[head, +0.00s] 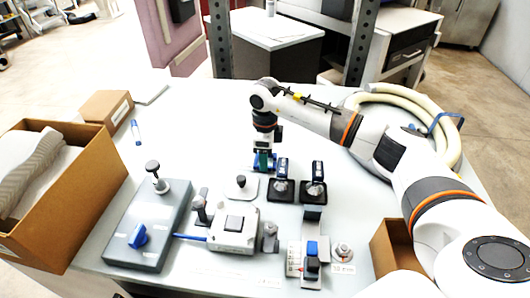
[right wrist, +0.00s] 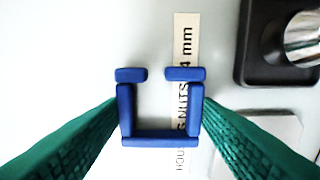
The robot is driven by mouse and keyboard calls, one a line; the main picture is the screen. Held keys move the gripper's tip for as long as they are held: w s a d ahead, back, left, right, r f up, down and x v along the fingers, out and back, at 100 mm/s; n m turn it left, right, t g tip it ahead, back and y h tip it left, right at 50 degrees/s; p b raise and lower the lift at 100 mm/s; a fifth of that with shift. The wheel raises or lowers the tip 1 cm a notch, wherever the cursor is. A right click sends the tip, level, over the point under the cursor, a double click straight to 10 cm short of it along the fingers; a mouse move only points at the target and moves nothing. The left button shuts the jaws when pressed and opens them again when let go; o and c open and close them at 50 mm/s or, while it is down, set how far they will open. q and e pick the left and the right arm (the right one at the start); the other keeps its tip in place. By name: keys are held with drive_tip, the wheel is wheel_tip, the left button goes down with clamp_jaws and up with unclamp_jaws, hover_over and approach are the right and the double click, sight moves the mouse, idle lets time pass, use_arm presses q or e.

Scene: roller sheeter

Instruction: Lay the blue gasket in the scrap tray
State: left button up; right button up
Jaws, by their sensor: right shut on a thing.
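My right gripper (head: 264,165) points down over the back middle of the table. In the right wrist view its green fingers (right wrist: 160,115) close on the two sides of the blue gasket (right wrist: 160,137), an angular C-shaped frame with a gap on its far side. The gasket hangs over the white table top and partly covers a printed label. In the head view the gasket is too small to make out clearly at the fingertips. I cannot tell which container is the scrap tray. My left gripper is not in view.
A white machine (head: 234,228) and a grey plate with a blue knob (head: 138,236) stand in front. An open cardboard box (head: 95,180) is at left, a smaller one (head: 390,240) at right.

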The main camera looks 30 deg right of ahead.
drive_tip(key=shift+f, duration=0.1)
drive_tip(key=o, duration=0.6)
drive_tip(key=shift+c, duration=0.2)
drive_tip(key=o, duration=0.4)
